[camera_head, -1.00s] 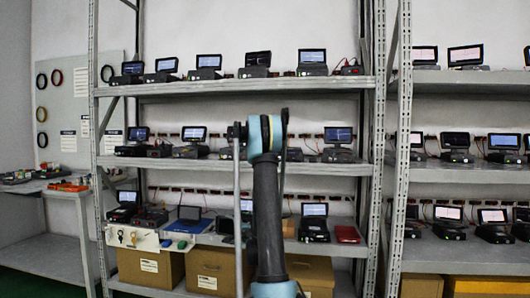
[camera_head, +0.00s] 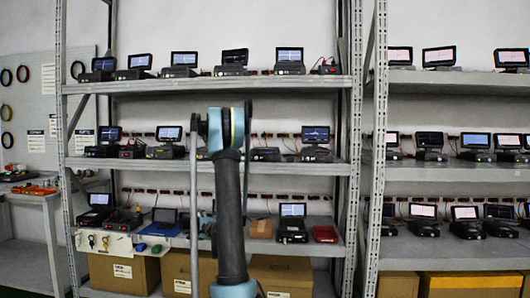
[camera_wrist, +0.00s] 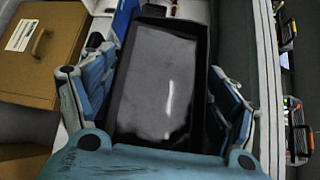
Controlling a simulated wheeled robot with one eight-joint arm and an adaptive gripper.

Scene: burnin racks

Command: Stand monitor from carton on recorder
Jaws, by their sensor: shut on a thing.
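The monitor (camera_wrist: 158,55), a black-framed panel with a grey glossy screen, fills the middle of the wrist view. My gripper (camera_wrist: 150,82) is shut on it, one blue finger at each side edge. In the head view my arm stands upright before the rack, and I cannot make out the gripper or the held monitor there. A brown carton (camera_wrist: 40,55) with a white label is at the wrist view's upper left. Black recorders, many with monitors standing on them, line the shelves; one without a visible monitor (camera_head: 265,154) is on the middle shelf. I cannot tell which recorder is meant.
Rack posts (camera_head: 371,150) rise right of my arm. A second rack (camera_head: 455,172) stands at the right, with a yellow box (camera_head: 475,285) below. A side bench (camera_head: 30,198) is at the left.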

